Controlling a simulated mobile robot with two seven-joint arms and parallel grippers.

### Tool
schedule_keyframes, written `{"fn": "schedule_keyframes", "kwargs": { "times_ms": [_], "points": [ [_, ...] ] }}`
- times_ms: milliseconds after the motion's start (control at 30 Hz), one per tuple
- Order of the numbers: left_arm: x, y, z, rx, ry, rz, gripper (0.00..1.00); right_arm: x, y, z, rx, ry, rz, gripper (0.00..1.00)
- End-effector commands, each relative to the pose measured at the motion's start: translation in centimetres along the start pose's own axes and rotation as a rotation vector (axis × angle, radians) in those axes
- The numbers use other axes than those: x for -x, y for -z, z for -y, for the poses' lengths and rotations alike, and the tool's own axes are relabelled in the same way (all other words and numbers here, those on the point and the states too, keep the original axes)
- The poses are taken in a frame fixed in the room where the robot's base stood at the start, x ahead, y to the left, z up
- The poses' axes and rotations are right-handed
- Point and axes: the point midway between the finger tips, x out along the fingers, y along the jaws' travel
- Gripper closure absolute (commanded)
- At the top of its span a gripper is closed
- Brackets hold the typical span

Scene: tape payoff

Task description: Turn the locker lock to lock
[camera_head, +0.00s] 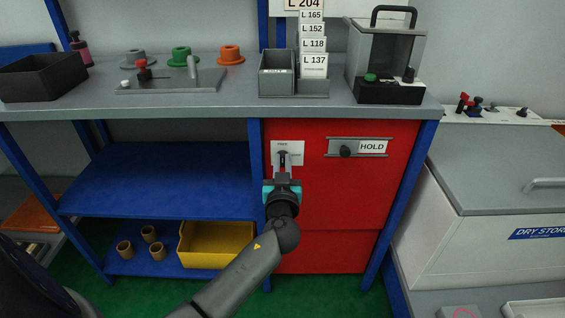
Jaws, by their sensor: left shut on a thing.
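The red locker (340,215) sits under the right part of the bench. Its lock is on a pale plate (297,148) at the upper left of the door, with a dark knob (283,157) in the middle. My left gripper (283,168) reaches up from below and is shut on the lock knob. The gripper hides the lower part of the lock, and the small writing on the plate is too small to read. My right gripper is not in view.
A slider with a black knob and a HOLD label (372,147) is to the right on the locker. The grey bench top (225,105) overhangs above. A blue shelf (160,180) is open to the left. A white chest (490,200) stands at right.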

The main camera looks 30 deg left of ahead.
Motion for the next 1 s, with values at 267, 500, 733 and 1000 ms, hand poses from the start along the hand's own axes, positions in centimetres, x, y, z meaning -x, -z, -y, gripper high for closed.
{"fn": "schedule_keyframes", "kwargs": {
  "times_ms": [267,500,733,1000],
  "points": [
    [0.0,-0.1,-0.1,-0.078,0.0,0.0,1.0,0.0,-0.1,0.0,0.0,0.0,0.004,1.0],
    [0.0,-0.1,-0.3,-0.257,0.0,0.0,1.0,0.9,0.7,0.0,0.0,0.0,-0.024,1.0],
    [0.0,-0.2,-0.5,-0.474,0.001,0.001,1.0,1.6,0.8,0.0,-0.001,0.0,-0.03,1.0],
    [0.0,-0.3,-0.8,-0.731,0.0,0.001,1.0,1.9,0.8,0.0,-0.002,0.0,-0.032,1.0]
  ]
}}
